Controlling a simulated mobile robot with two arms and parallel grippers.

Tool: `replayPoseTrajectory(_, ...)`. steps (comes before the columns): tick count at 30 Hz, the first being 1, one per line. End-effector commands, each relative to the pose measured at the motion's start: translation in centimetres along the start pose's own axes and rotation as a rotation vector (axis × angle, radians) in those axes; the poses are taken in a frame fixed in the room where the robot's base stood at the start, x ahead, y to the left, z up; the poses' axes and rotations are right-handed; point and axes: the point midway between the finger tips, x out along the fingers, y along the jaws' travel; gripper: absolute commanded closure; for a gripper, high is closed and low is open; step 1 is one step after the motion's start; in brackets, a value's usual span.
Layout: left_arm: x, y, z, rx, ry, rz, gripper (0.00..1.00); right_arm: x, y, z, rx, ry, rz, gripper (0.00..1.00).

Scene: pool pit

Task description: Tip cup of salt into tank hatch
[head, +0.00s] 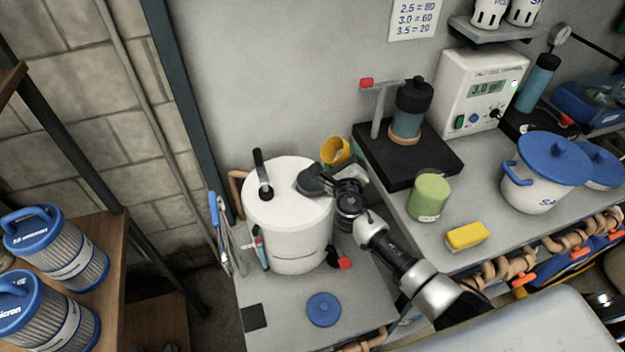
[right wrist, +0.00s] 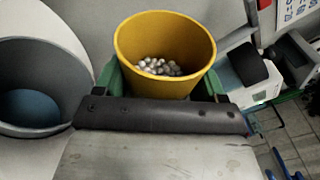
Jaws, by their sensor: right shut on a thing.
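The white round tank (head: 285,232) stands on the left part of the bench. Its open hatch (head: 311,180) is a dark grey collar at the right of its top; in the right wrist view the hatch (right wrist: 12,95) is at the left, with blue inside. My right gripper (head: 336,166) is shut on the yellow cup (head: 335,150), beside the hatch. In the right wrist view the cup (right wrist: 165,35) sits between the green fingers, with white salt pellets (right wrist: 158,68) at its bottom. The cup's mouth and the hatch are apart. My left gripper is not in view.
A dark handle (head: 262,172) rises from the tank top. A blue lid (head: 323,309) lies in front of the tank. A green canister (head: 429,197), a yellow sponge (head: 467,236) and a blue-lidded white pot (head: 533,190) stand to the right. The wall is close behind.

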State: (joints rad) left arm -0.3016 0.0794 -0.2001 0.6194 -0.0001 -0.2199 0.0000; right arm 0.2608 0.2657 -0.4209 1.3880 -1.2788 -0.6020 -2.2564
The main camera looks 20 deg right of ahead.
Motion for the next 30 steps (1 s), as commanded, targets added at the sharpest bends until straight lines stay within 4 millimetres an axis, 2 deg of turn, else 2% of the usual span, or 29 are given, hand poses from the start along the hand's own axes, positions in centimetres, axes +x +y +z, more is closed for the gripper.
replayPoseTrajectory(11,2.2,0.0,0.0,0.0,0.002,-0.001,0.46,0.0,0.5,-0.5,-0.182,-0.042,-0.041,0.55)
replayPoseTrajectory(20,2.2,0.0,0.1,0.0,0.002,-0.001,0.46,0.0,-0.3,0.5,-0.325,-0.073,-0.072,0.55)
replayPoseTrajectory(24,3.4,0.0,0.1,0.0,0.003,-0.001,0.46,-0.1,0.3,0.0,-0.392,-0.088,-0.086,0.55)
replayPoseTrajectory(30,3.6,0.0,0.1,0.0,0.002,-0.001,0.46,-0.1,0.3,0.1,-0.426,-0.095,-0.093,0.55)
